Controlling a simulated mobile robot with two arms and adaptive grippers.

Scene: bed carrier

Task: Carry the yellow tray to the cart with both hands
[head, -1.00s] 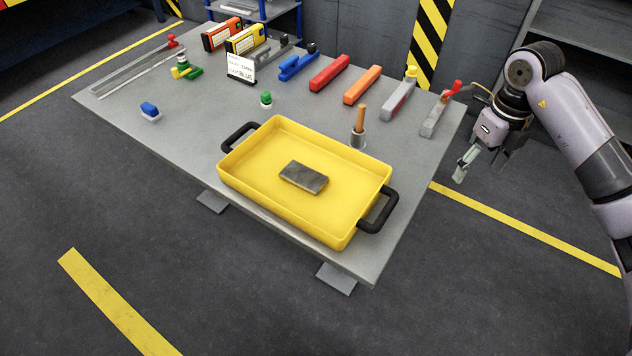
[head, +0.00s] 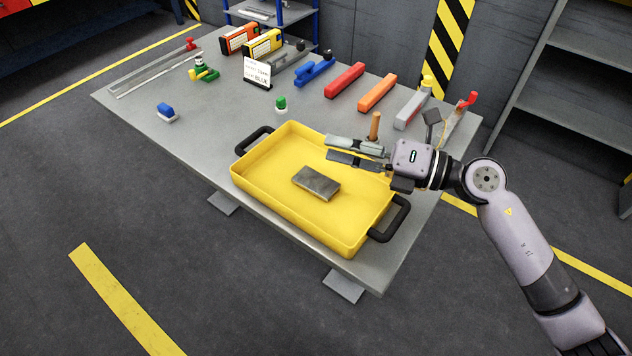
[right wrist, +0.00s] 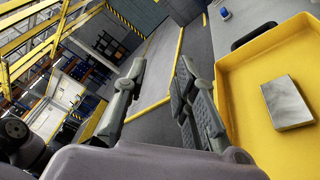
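The yellow tray (head: 268,206) sits on the grey table near its front edge, with a black handle at its left end (head: 254,140) and another at its right end (head: 390,219). A dark grey metal block (head: 316,183) lies inside it. In the right wrist view the tray (right wrist: 238,130) is at the right with the block (right wrist: 286,102) in it. My right gripper (head: 335,149) is open and empty, over the tray's far right side, its fingers pointing left. Its two fingers show apart in the right wrist view (right wrist: 160,78). My left gripper is not in view. No cart can be made out.
The grey table (head: 190,140) also holds red (head: 344,80), orange (head: 377,93) and grey bars, a wooden-handled tool (head: 374,127), a small sign (head: 257,72) and clamps along its back. A shelf rack (head: 570,80) stands at the right. Floor in front is clear.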

